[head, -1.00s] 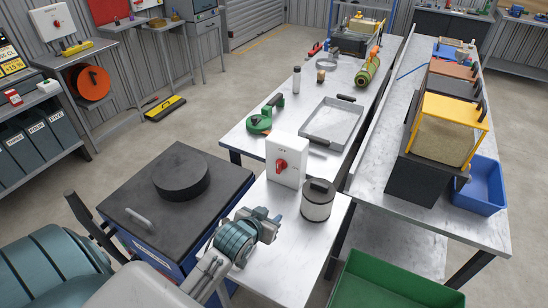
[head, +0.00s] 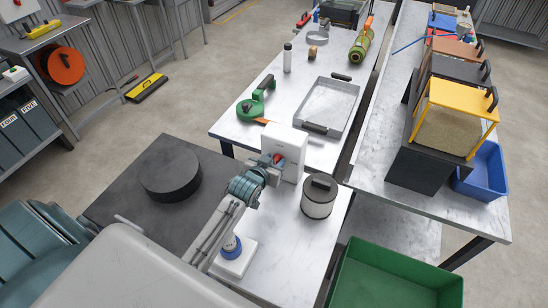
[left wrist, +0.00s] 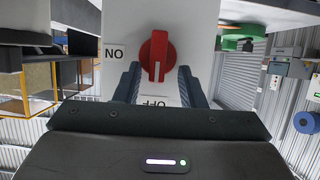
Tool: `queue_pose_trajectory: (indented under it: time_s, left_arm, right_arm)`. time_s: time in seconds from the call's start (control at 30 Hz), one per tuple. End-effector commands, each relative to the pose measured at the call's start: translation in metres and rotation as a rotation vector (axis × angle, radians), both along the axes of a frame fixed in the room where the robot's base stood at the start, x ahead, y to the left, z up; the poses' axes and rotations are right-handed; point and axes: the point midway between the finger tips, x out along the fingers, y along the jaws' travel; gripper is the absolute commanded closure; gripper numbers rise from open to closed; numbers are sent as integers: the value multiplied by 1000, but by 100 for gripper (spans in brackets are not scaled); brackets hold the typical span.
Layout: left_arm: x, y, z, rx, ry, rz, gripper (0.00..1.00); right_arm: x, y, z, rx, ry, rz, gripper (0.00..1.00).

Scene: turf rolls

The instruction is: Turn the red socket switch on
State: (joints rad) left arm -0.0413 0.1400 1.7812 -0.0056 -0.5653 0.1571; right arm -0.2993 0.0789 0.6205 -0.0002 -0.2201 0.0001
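The red rotary switch (left wrist: 155,57) is on the front of a white box (head: 289,143) standing on the near metal bench. In the upside-down left wrist view, its long grip lies upright in the picture, in line with the OFF label (left wrist: 160,101). The ON label (left wrist: 115,53) is beside it at left. My left gripper (left wrist: 157,78) is open, its two dark fingers on either side of the switch's lower part, with gaps showing. In the head view, my left gripper (head: 272,166) is right at the box front and partly hides the red switch. My right gripper is not in view.
A white-and-dark canister (head: 318,198) stands right of the box. A white block with a blue round part (head: 235,257) is under my left arm. A dark disc (head: 170,174) lies on the cabinet at left. A green crate (head: 395,278) is at lower right.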

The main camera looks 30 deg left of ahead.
Motion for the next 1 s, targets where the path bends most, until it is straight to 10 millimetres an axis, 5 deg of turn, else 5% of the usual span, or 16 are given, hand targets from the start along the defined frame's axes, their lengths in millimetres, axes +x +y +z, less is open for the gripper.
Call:
queue_pose_trajectory:
  time_s: [0.37,0.57,1.0]
  left_arm:
    - [6,0,-3,0,-1,-1,64]
    - [6,0,-3,0,0,-1,100]
    - [6,-2,-4,57,4,1,100]
  right_arm:
    - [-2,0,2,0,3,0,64]
    - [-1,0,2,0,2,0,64]
    - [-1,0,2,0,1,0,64]
